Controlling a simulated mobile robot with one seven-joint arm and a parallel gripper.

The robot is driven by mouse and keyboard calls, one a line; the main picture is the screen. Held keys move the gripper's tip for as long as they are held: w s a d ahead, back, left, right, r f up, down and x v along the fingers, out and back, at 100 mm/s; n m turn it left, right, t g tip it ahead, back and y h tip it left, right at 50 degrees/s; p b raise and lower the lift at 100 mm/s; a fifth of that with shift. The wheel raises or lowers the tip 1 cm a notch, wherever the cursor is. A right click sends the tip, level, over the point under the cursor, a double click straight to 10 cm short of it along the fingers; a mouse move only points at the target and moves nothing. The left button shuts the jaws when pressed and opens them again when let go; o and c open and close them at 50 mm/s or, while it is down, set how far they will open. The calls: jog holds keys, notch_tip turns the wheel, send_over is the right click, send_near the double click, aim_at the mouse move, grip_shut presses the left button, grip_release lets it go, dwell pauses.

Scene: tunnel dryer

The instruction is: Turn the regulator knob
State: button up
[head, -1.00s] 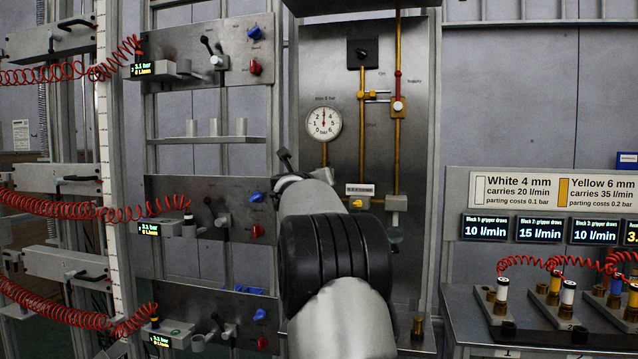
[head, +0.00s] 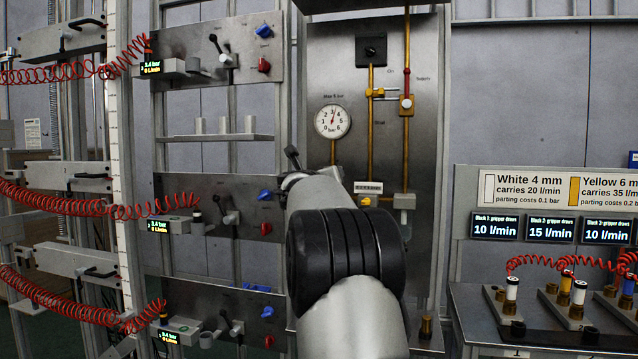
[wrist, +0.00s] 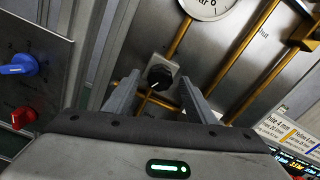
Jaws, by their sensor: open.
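The regulator knob (wrist: 158,79) is black with a white pointer mark and sits on a grey block below the gauge in the wrist view. My gripper (wrist: 159,83) is open, with one finger on each side of the knob; I cannot tell whether either finger touches it. In the head view my arm hides the knob and gripper. The round pressure gauge (head: 332,121) stands on the metal panel (head: 330,60), its needle just right of straight up. Its lower edge also shows in the wrist view (wrist: 207,5).
Yellow pipes (head: 407,55) and a black rotary switch (head: 371,49) are on the panel. Left are valve plates with blue and red knobs (head: 264,31), green-lit displays (head: 152,69) and red coiled hoses (head: 60,73). A bench with fittings (head: 565,290) stands at right.

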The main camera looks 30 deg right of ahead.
jog(key=b+v, duration=0.1)
jog(key=v, duration=1.5)
jog(key=shift+s+a+b, duration=0.2)
jog(key=shift+s+b, duration=0.05)
jog(key=shift+b, duration=0.15)
jog(key=s+a+n+t+y, duration=0.1)
jog(key=a+n+t+y, duration=0.55)
jog(key=a+n, duration=0.95)
jog(key=s+a+f+n+g+y, duration=0.5)
jog(key=s+a+f+n+y, duration=0.4)
jog(key=a+f+n, duration=0.35)
jog(key=s+f+n+g+h, duration=0.1)
jog(key=s+f+n+g, duration=0.3)
jog(key=s+f+n, duration=0.45)
jog(key=s+f+n+g+h, duration=0.1)
jog(key=s+f+n+g, duration=0.35)
jog(key=s+f, duration=0.7)
notch_tip(320, 180, up, 28)
jog(key=s+t+p, duration=0.1)
jog(key=p, duration=2.4)
jog(key=shift+s, duration=0.15)
